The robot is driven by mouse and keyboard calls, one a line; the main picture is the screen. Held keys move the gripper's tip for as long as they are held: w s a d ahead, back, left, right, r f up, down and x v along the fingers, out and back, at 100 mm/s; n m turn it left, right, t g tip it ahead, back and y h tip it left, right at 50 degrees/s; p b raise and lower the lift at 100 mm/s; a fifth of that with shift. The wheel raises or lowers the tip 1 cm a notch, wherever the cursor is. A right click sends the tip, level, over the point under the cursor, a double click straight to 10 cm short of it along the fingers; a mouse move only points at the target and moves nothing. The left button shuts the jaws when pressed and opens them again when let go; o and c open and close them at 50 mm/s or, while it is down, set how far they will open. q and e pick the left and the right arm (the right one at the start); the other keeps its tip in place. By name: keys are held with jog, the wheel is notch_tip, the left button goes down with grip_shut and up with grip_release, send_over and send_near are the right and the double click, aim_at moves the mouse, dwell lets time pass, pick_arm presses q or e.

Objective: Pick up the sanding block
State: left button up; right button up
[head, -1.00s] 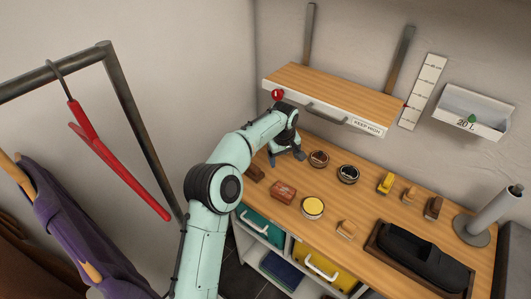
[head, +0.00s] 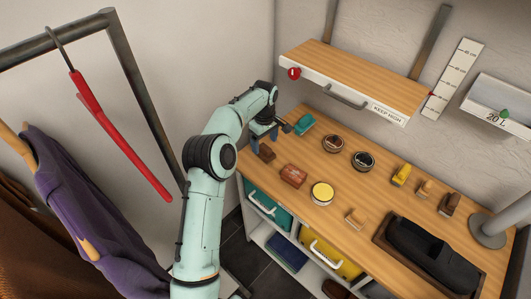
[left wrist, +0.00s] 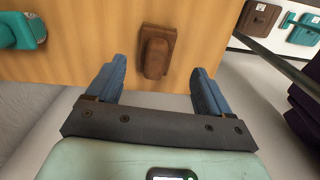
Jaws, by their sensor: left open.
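A dark brown block (head: 266,153) with a raised grip lies at the left end of the wooden bench. It also shows in the left wrist view (left wrist: 157,52), ahead of and between the fingers. A teal block (head: 304,124) lies farther back on the bench; it shows at the left of the wrist view (left wrist: 22,30). I cannot tell for certain which is the sanding block. My left gripper (head: 267,138) is open and empty, just behind the brown block in the head view, its blue fingers apart. My right gripper is out of view.
The bench (head: 375,197) also carries a red-brown block (head: 293,176), a yellow tin (head: 322,193), two round tins, several brushes and a dark tray (head: 380,243). A shelf (head: 352,80) hangs above the back. A clothes rack (head: 140,100) stands left.

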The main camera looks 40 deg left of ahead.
pick_arm(q)
jog(key=f, duration=0.4)
jog(key=shift+w+f, duration=0.3)
jog(key=shift+w, duration=0.1)
jog(key=shift+s+r, duration=0.1)
jog(key=c, duration=1.1)
jog(key=shift+c, duration=0.2)
notch_tip(320, 180, up, 13)
jog(key=p, duration=0.2)
notch_tip(320, 180, up, 5)
send_over(265, 147)
jog(key=shift+r, duration=1)
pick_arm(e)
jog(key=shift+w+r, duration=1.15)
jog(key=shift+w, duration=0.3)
